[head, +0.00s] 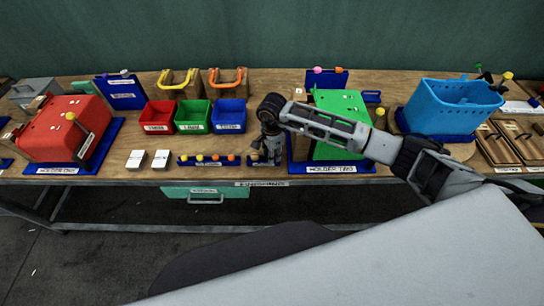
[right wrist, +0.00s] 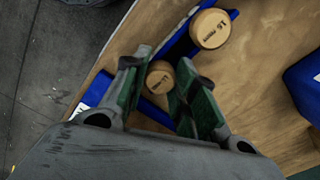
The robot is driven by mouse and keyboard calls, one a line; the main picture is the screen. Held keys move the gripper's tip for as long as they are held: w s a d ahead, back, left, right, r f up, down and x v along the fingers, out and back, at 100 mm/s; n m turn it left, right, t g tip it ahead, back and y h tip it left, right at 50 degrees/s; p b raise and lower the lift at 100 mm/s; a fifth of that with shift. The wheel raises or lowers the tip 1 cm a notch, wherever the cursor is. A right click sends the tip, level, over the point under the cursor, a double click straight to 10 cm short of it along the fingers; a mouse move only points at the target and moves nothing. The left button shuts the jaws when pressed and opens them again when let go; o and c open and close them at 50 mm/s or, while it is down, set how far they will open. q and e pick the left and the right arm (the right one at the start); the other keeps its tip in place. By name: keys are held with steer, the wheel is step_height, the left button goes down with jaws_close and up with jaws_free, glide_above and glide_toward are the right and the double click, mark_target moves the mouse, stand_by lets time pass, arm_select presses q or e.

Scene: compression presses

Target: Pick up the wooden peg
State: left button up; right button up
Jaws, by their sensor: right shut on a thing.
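The wooden peg (right wrist: 159,77) is a round, light-wood cylinder with printed text on its end, seen end-on in the right wrist view. My right gripper (right wrist: 163,88) has its green-lined fingers on either side of it, shut on it. In the head view my right gripper (head: 266,151) points down at the small blue rack near the table's front edge and hides most of what it holds. The peg appears to be still at the blue rack (right wrist: 180,48). A second wooden peg (right wrist: 209,29) stands beside it. My left gripper is not in view.
A green press (head: 340,108) stands close to the right of my gripper, and a low blue rack with coloured knobs (head: 208,161) to its left. Red, green and blue bins (head: 229,116) stand behind. A red press (head: 62,127) is far left, a blue basket (head: 452,107) right.

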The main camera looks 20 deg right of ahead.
steer(key=shift+r, duration=0.1)
step_height(320, 180, up, 10)
steer(key=b, duration=0.2)
stand_by(0.7)
stand_by(1.1)
